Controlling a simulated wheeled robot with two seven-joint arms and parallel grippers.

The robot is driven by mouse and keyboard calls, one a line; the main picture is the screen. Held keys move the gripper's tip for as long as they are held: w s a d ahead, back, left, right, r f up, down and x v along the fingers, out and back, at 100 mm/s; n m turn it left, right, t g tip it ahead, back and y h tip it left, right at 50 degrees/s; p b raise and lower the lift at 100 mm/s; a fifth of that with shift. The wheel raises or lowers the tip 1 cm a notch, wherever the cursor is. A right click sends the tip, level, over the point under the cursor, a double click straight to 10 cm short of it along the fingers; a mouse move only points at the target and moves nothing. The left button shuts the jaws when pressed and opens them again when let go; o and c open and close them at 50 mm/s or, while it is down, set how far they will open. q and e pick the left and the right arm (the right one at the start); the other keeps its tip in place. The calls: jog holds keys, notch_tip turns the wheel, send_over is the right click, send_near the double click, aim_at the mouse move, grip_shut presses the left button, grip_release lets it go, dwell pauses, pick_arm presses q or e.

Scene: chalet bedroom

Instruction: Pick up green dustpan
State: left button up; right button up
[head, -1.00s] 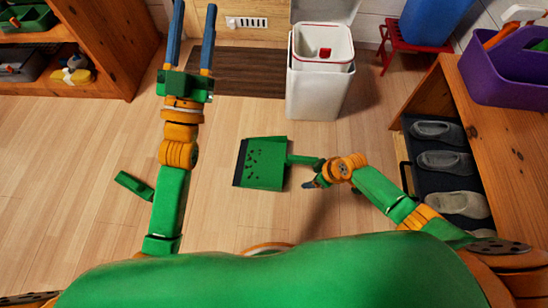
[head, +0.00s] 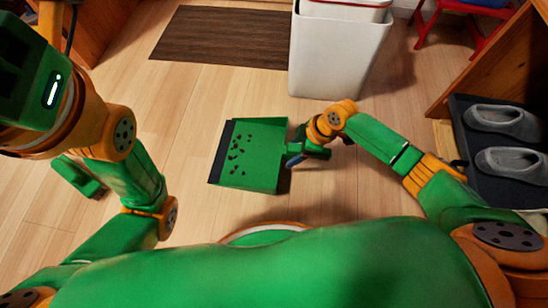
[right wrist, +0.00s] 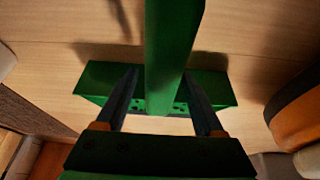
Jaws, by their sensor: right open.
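The green dustpan (head: 262,152) lies on the wooden floor, with dark crumbs on its pan and a dark lip at the left. In the right wrist view its green handle (right wrist: 172,50) runs between my two fingers, and the pan (right wrist: 95,80) lies beyond. My right gripper (head: 297,155) is open at the dustpan's handle side, its fingers (right wrist: 160,78) on either side of the handle. I cannot tell whether they touch it. My left arm is at the left of the head view; its fingers are out of view.
A white bin (head: 335,55) stands behind the dustpan. A dark brown mat (head: 225,37) lies at the back. A shoe rack (head: 462,140) with grey slippers (head: 505,120) is at the right. A small green object (head: 75,175) lies on the floor at left. Floor around the dustpan is clear.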

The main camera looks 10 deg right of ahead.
jog(key=shift+x, duration=0.9)
jog(key=shift+r, duration=0.15)
grip_shut()
